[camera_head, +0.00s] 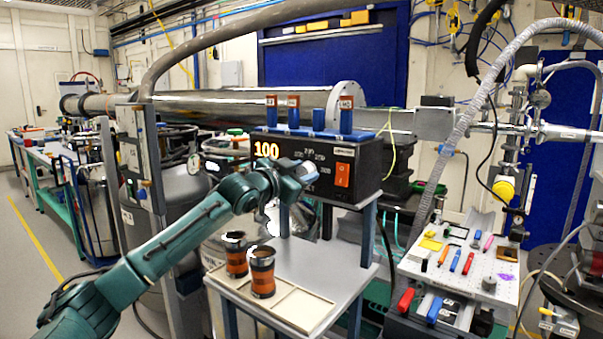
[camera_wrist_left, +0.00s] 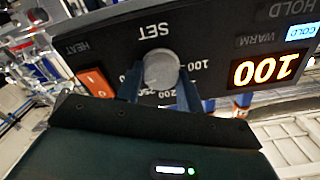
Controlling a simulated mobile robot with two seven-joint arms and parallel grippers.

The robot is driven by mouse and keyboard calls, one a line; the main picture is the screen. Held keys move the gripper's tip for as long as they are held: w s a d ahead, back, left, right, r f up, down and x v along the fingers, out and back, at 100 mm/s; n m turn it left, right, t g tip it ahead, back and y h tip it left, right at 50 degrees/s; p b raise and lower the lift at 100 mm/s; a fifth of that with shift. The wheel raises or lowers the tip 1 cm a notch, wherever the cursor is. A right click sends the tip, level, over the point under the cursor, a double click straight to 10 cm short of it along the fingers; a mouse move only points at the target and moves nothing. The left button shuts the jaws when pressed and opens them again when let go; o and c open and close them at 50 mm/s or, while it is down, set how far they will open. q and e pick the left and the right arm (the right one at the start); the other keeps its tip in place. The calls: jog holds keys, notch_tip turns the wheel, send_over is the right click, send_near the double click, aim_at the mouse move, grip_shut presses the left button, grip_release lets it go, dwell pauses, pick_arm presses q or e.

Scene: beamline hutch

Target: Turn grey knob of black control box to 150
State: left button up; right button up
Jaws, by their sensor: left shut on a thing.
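The black control box (camera_head: 370,165) stands on a raised shelf in the head view, its orange display (camera_head: 266,150) reading 100. My left gripper (camera_head: 306,172) is at the box's front and hides the knob there. In the left wrist view the box (camera_wrist_left: 215,38) appears upside down. The round grey knob (camera_wrist_left: 161,69), under the word SET, sits between the two fingers of my left gripper (camera_wrist_left: 160,88), which is shut on it. Scale numbers ring the knob, partly covered by the fingers. The display (camera_wrist_left: 267,70) shows 100 and the COLD lamp (camera_wrist_left: 302,31) is lit. My right gripper is not in view.
A red-orange switch (camera_head: 342,174) is on the box front, close to my left gripper; it also shows in the wrist view (camera_wrist_left: 95,82). Two copper-banded cups (camera_head: 262,272) stand on the table (camera_head: 345,262) below.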

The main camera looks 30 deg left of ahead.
pick_arm(q)
jog(key=c, duration=0.4)
jog(key=shift+o, duration=0.2)
